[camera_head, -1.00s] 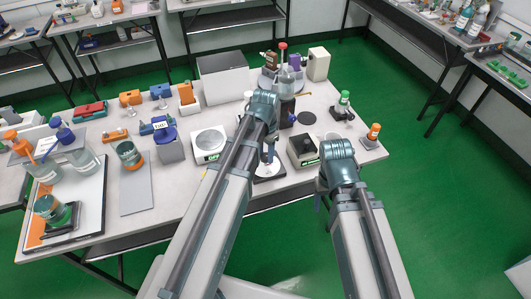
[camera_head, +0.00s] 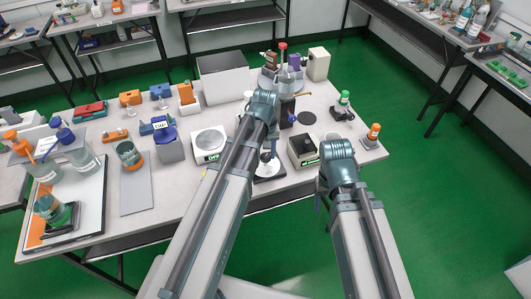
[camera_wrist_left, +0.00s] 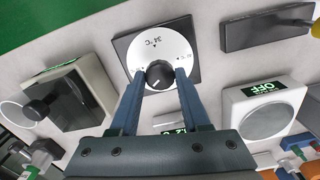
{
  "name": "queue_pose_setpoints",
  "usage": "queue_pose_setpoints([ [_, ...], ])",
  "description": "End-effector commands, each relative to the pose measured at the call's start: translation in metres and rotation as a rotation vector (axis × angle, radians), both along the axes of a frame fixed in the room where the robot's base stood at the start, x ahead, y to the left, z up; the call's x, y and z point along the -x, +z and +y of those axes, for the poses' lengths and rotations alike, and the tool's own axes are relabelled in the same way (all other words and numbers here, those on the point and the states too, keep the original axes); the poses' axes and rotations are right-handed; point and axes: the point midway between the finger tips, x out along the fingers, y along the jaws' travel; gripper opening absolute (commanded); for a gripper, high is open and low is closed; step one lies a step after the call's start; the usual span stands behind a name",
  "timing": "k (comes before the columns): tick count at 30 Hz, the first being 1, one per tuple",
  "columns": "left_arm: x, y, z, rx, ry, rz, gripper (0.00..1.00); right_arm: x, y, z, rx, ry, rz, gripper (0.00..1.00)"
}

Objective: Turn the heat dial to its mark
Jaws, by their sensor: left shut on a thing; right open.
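The heat dial is a black knob (camera_wrist_left: 158,75) with a white pointer line, on a white round scale (camera_wrist_left: 150,45) set in a dark plate. The scale reads "34 °C" at its far side, with a small dark mark below it. The pointer line is toward the gripper side of the knob. My left gripper (camera_wrist_left: 160,77) is shut on the knob, one blue finger on each side. In the head view the white scale (camera_head: 269,171) is partly hidden by my left gripper (camera_head: 267,155). My right gripper (camera_head: 335,170) is open, its fingers mostly hidden.
A white scale reading "OFF" (camera_wrist_left: 265,108) stands beside the dial, also in the head view (camera_head: 209,143). A dark-topped device (camera_head: 303,149) stands right of the dial. Bottles and a grey box (camera_head: 222,78) stand behind. The table's front edge is close.

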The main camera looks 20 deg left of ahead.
Motion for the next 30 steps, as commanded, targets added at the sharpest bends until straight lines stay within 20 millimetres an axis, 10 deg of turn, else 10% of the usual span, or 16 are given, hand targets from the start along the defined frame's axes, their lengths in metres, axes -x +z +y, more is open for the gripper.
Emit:
queue_pose_setpoints([
  [30, 0.0000, -0.0001, 0.0000, 0.000, 0.864, 0.000, 0.00, 0.0000, -0.0001, 0.0000, 0.000, 0.000, 0.000, 0.64],
])
